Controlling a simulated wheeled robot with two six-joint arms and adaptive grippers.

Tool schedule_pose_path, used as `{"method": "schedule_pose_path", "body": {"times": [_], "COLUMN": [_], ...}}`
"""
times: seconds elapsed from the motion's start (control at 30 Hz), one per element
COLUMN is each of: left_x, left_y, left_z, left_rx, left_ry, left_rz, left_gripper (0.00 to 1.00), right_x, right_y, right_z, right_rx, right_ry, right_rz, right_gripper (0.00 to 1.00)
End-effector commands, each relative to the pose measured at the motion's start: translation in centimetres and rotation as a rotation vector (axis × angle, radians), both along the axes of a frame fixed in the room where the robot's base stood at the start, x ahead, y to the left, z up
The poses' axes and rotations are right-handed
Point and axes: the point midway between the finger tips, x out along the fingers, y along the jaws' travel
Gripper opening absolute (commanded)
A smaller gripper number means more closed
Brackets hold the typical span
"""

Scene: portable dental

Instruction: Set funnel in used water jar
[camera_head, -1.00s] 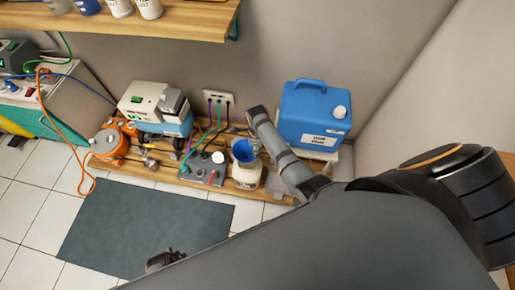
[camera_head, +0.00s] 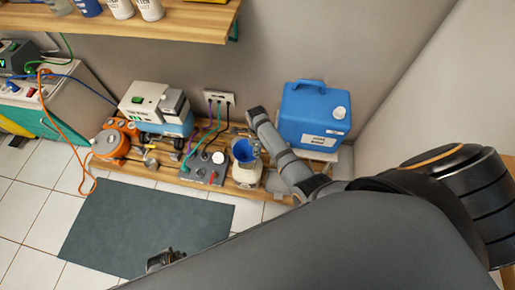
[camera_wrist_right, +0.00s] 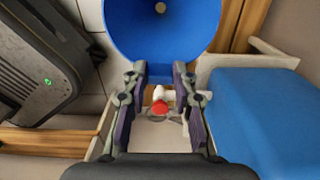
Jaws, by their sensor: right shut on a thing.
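The blue funnel (camera_head: 243,151) is at the mouth of the whitish jar (camera_head: 247,177) on the low wooden shelf. Whether its spout is inside the neck or just above it cannot be told. In the right wrist view the funnel (camera_wrist_right: 162,40) fills the top, its hole showing. My right gripper (camera_wrist_right: 159,75) is shut on the funnel's near rim. Below its fingers is a small white part with a red end (camera_wrist_right: 160,107). In the head view my right arm reaches down just right of the jar. A dark gripper, seemingly my left (camera_head: 164,258), shows over the mat, mostly hidden.
A blue jug (camera_head: 312,118) stands close right of the jar. A grey control box (camera_head: 203,168) with cables is close left. Farther left are a white and blue machine (camera_head: 150,108) and an orange container (camera_head: 108,143). The dark floor mat (camera_head: 140,222) is otherwise clear.

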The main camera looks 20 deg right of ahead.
Motion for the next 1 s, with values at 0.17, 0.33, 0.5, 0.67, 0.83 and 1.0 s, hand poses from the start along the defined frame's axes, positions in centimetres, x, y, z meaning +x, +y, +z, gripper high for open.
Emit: {"method": "schedule_pose_path", "body": {"times": [0.17,0.33,0.5,0.67,0.83,1.0], "left_x": [0.0,0.0,0.0,0.0,0.0,0.0], "left_y": [0.0,0.0,0.0,0.0,0.0,0.0], "left_z": [0.0,0.0,-0.4,-1.0,-1.5,-2.1], "left_rx": [0.000,0.000,0.000,0.000,0.000,0.000], "left_ry": [0.000,0.000,0.000,0.000,0.000,0.000], "left_rz": [0.000,0.000,0.000,0.000,0.000,0.000], "left_gripper": [0.37,0.37,0.37,0.37,0.37,0.37], "right_x": [0.0,0.0,0.0,0.0,0.0,0.0], "right_y": [0.0,0.0,0.0,0.0,0.0,0.0], "right_z": [0.0,0.0,-0.5,-1.4,-2.3,-3.2], "right_rx": [0.000,0.000,0.000,0.000,0.000,0.000], "right_ry": [0.000,0.000,0.000,0.001,0.000,0.000], "right_rz": [0.000,0.000,0.000,0.000,0.000,0.000], "right_gripper": [0.03,0.03,0.03,0.03,0.03,0.03]}}
